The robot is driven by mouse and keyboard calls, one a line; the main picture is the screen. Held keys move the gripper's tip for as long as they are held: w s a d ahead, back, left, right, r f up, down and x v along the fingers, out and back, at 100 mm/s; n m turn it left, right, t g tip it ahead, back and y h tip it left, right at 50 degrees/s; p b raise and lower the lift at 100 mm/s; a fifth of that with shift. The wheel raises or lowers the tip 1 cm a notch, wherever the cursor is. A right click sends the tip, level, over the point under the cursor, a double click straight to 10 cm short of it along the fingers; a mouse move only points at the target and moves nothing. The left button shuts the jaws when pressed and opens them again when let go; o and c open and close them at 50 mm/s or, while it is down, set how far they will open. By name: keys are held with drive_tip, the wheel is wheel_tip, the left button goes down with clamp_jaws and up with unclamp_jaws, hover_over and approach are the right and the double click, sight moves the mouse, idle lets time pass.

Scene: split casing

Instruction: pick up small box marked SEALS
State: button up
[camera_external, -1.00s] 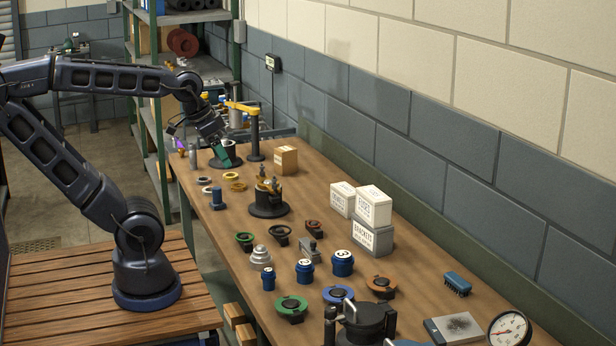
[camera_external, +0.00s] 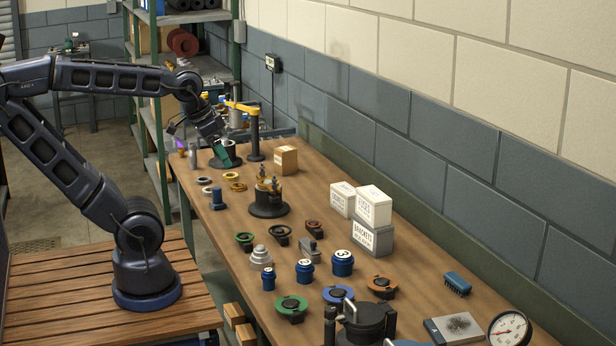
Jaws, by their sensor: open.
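Several small boxes stand on the bench, and their labels are too small to read surely, so I cannot tell which is marked SEALS. A white box (camera_external: 373,205) sits on top of a grey box (camera_external: 372,238) whose label looks like BRACKETS. Another white box (camera_external: 342,199) stands just left of and behind them. A tan box (camera_external: 286,160) stands alone farther back. My gripper (camera_external: 226,158) is open and points down at the far end of the bench, over or beside a dark round fixture. It is left of the tan box and far from the white boxes.
A post with a yellow arm (camera_external: 254,135) stands between my gripper and the tan box. A dark fixture (camera_external: 269,200) stands mid-bench. Rings, blue cylinders and coloured parts fill the near-left side. A block wall runs along the right.

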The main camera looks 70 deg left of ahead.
drive_tip(key=w+a+r, duration=0.3)
drive_tip(key=w+a, duration=0.2)
drive_tip(key=w, duration=0.4)
drive_tip(key=w+a+r, duration=0.2)
drive_tip(key=w+a, duration=0.2)
drive_tip(key=w, duration=0.5)
drive_tip(key=w+a+f+n, duration=0.1)
drive_tip(key=w+a+f, duration=0.2)
drive_tip(key=w+a, duration=1.25)
drive_tip(key=n+y, duration=0.1)
drive_tip(key=n, duration=0.1)
approach(284, 149)
drive_tip(key=x, duration=1.2)
drive_tip(key=shift+f, duration=0.4)
drive_tip(key=shift+c, duration=0.2)
